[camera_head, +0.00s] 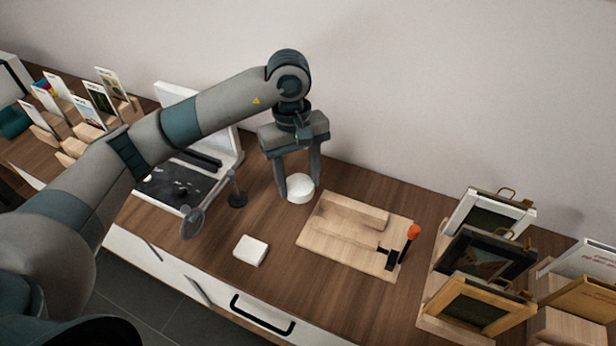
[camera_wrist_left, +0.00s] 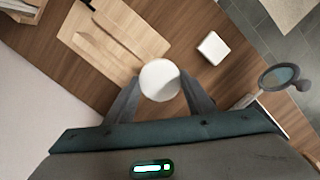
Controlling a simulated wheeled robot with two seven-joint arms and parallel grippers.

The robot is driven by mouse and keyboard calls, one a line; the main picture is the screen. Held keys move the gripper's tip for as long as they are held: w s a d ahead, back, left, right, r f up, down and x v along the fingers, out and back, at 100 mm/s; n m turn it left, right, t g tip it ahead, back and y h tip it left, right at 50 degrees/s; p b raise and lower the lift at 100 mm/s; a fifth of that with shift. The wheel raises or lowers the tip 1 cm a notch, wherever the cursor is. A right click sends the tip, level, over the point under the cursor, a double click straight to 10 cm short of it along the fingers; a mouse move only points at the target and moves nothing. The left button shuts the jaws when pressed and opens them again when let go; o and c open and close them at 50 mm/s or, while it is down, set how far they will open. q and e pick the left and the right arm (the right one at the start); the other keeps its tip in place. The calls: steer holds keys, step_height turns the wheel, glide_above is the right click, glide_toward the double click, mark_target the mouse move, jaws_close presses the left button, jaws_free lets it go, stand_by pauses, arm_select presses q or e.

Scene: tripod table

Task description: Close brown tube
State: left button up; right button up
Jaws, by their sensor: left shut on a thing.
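My left gripper (camera_head: 298,178) points down over the wooden table top, its two fingers on either side of a round white piece (camera_head: 300,190). It is shut on that piece, which shows as a white disc (camera_wrist_left: 160,80) between the fingertips in the left wrist view. The piece is at or close to the table top; I cannot tell if it touches. I cannot make out a brown tube in either view. My right gripper is not in view.
A wooden board (camera_head: 345,235) with an orange-handled tool (camera_head: 409,242) lies right of the gripper. A small white block (camera_head: 251,250) lies in front. A round mirror on a stand (camera_head: 192,222) is at left. Framed pictures (camera_head: 480,255) stand at right.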

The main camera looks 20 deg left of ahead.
arm_select(q)
steer(key=s+a+r+m+y, duration=0.1)
steer(key=s+a+r+m, duration=0.1)
steer(key=s+a+m, duration=0.2)
steer(key=shift+s+r+m, duration=0.4)
steer(key=shift+s+m, duration=1.05)
steer(key=shift+m, duration=0.65)
